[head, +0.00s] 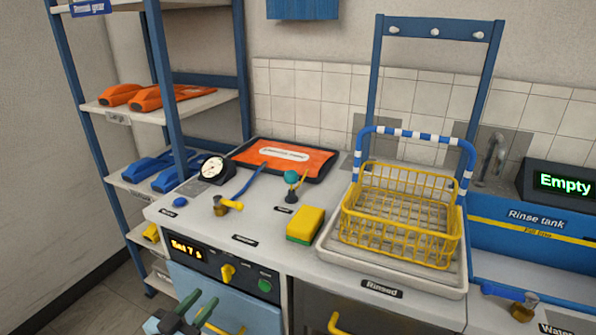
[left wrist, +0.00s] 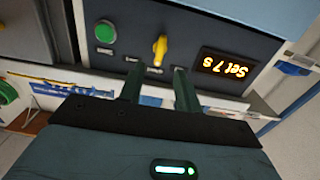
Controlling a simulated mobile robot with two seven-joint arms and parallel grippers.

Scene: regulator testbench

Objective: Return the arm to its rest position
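My left gripper (head: 197,304) is low in the head view, in front of the blue cabinet front below the counter. Its two dark green fingers stand apart with nothing between them. In the left wrist view the open fingers (left wrist: 158,82) point toward the control panel (left wrist: 180,40), with the yellow knob (left wrist: 160,48) beyond the gap. The fingers look apart from the knob. The rest of my left arm is mostly out of the picture. My right gripper does not show.
The counter (head: 262,222) carries a gauge (head: 213,169), a brass fitting (head: 228,205), a yellow sponge (head: 306,224), an orange tray (head: 285,156) and a yellow wire basket (head: 400,215). A shelf rack (head: 165,113) stands left. The rinse tank (head: 530,235) is right. Floor shows at lower left.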

